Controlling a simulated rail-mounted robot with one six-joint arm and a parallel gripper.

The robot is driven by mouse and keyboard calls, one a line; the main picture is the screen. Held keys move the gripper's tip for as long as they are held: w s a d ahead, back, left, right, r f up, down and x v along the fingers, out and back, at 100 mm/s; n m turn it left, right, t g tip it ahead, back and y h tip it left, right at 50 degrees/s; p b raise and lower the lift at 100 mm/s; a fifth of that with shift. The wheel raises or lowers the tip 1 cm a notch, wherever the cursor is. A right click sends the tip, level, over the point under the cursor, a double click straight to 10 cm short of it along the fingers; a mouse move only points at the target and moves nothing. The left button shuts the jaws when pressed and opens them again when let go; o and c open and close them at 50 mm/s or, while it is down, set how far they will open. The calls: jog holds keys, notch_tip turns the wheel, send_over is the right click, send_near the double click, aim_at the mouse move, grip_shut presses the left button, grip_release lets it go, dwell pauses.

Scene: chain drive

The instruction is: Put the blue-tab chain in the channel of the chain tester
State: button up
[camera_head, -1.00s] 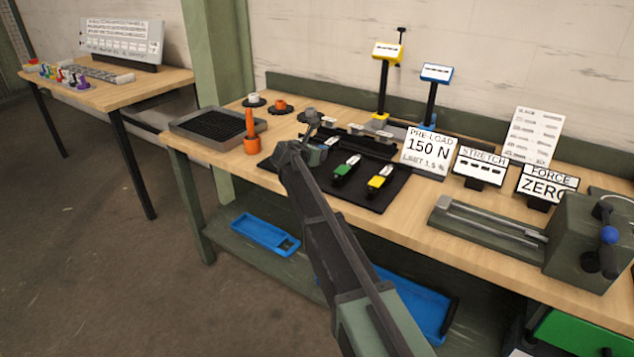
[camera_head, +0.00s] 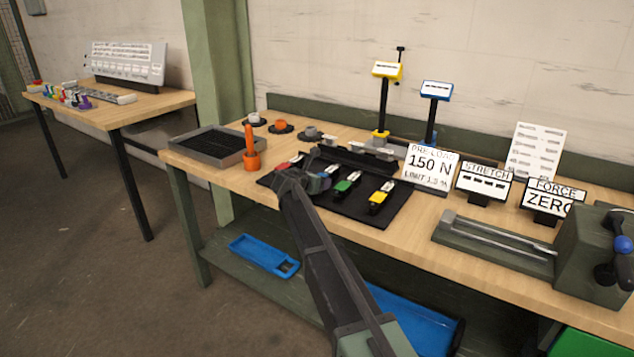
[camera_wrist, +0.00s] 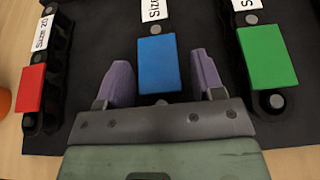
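The blue-tab chain (camera_wrist: 158,63) lies on the black mat in the wrist view, with a white size label above its blue tab. My gripper (camera_wrist: 160,85) is open, with one purple finger on each side of the blue tab and visible gaps between. In the head view my gripper (camera_head: 312,170) is over the mat and hides most of this chain. The chain tester (camera_head: 495,245) stands at the right of the bench, with a long channel and a housing with a blue-knobbed handle. Its channel looks empty.
A red-tab chain (camera_wrist: 34,88) lies left of the blue one and a green-tab chain (camera_wrist: 268,58) right. A yellow-tab chain (camera_head: 381,197) lies farther right on the mat (camera_head: 380,219). An orange peg (camera_head: 251,150), a tray (camera_head: 212,147) and sign stands (camera_head: 484,183) surround it.

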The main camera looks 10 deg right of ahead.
jog(key=shift+r+p, duration=0.3)
jog(key=p+v, duration=0.4)
jog(key=v, duration=0.7)
jog(key=shift+s+r, duration=0.1)
jog(key=shift+s, duration=0.05)
jog(key=shift+s+a, duration=0.25)
jog(key=shift+a, duration=0.05)
